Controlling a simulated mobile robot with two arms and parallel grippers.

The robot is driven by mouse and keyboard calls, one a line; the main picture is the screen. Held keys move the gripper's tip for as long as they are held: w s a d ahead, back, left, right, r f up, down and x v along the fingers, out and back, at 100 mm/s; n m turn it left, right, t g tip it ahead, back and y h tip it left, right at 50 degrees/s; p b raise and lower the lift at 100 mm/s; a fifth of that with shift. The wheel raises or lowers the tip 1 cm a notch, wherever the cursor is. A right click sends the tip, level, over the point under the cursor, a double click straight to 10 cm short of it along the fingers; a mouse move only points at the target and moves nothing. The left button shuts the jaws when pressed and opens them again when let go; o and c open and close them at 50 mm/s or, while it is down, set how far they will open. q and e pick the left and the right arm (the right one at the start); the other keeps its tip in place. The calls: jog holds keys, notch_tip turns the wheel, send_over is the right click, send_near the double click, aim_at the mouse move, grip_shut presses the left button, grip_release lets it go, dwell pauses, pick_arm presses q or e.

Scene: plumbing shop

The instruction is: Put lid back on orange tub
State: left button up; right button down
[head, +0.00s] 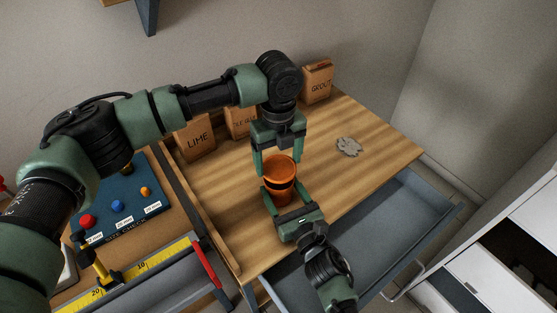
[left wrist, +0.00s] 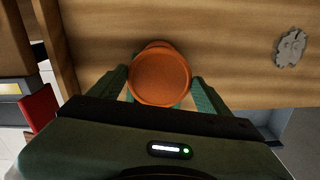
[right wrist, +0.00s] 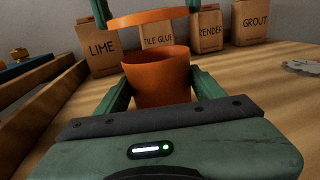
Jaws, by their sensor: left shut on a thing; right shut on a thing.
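The orange lid (head: 280,165) is a flat round disc held level between the fingers of my left gripper (head: 278,169). The orange tub (head: 280,194) stands below it on the wooden worktop, with my right gripper (head: 284,196) shut around its sides. In the right wrist view the lid (right wrist: 150,18) hangs above the open rim of the tub (right wrist: 158,82), with a clear gap between them. In the left wrist view the lid (left wrist: 160,78) hides most of the tub.
Paper bags marked LIME (head: 195,139) and GROUT (head: 317,80) stand along the back of the worktop (head: 375,125). A grey toothed piece (head: 348,147) lies to the right. An open drawer (head: 375,235) juts out in front. A blue size-check board (head: 118,205) sits at left.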

aim_at(279, 166)
pick_arm(q)
jog(key=shift+f, duration=0.5)
jog(key=shift+f, duration=0.9)
jog(key=shift+f, duration=0.6)
jog(key=o, duration=1.3)
notch_tip(279, 166, up, 12)
